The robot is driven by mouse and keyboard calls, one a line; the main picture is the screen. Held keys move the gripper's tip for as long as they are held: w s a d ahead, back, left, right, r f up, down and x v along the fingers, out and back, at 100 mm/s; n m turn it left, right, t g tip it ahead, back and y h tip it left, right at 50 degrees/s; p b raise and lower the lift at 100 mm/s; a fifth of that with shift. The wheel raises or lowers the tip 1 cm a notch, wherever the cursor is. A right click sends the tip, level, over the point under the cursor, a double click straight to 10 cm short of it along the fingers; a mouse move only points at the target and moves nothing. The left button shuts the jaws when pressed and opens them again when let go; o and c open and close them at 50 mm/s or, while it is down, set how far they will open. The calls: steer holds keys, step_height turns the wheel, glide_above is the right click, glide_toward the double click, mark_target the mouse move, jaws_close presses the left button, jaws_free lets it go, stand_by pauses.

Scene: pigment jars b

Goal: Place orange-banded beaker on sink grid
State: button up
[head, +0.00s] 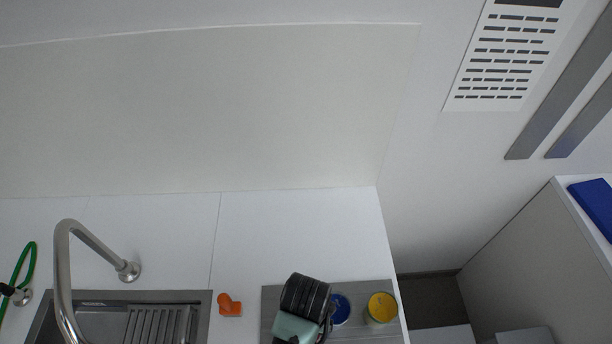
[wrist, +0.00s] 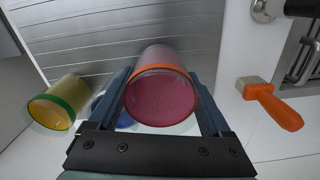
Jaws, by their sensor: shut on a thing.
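The orange-banded beaker (wrist: 162,100), with pink-red contents, is between the two fingers of my gripper (wrist: 164,82) in the wrist view. My gripper is shut on it. Whether the beaker touches the grey ridged surface (wrist: 85,28) behind it, I cannot tell. In the head view my arm's end covers the beaker, over the grey board (head: 272,297). The steel sink (head: 202,304) is at the lower left of the head view, with a ridged grid (head: 158,326) in it, cut by the frame's lower edge. A corner of the sink shows at upper right in the wrist view (wrist: 286,50).
A yellow jar (head: 381,308) and a blue jar (head: 341,309) stand close to my gripper's right in the head view. An orange-handled brush (head: 229,306) lies between board and sink. A tall curved faucet (head: 64,270) arches over the sink. The white counter (head: 290,232) behind is clear.

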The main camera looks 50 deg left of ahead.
steer(key=shift+f, duration=1.8)
steer(key=shift+f, duration=0.2)
steer(key=o, duration=1.2)
steer(key=shift+o, duration=0.2)
step_height(320, 180, up, 12)
steer(key=shift+r, duration=0.2)
